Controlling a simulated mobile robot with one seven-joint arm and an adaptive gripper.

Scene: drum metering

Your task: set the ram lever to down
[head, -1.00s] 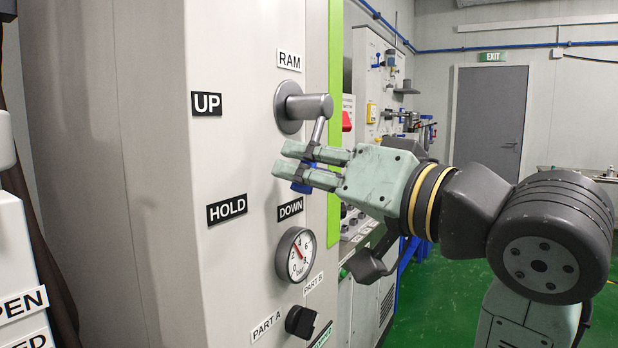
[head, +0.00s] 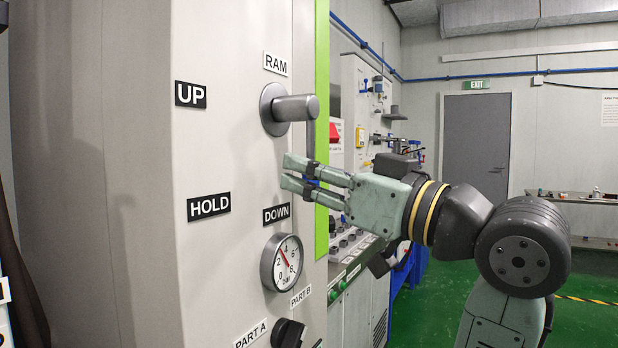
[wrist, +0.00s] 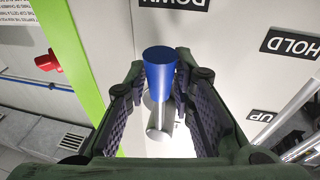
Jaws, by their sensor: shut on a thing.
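The ram lever (head: 311,140) is a grey arm on a round hub under the RAM label (head: 275,64), on the pale panel. It hangs almost straight down, its lower end at the height between the HOLD (head: 208,206) and UP (head: 190,94) labels, above the DOWN label (head: 276,214). My gripper (head: 290,172) comes from the right and is closed around the lever's lower end. In the wrist view the lever's blue grip (wrist: 160,75) stands between both pads. The fingers hide most of the grip in the head view.
A pressure gauge (head: 282,262) sits below the DOWN label. A dark selector knob (head: 287,333) is lower, by PART A and PART B. A green strip (head: 322,60) edges the panel. A red control (head: 335,133) is behind it. Green floor is open at right.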

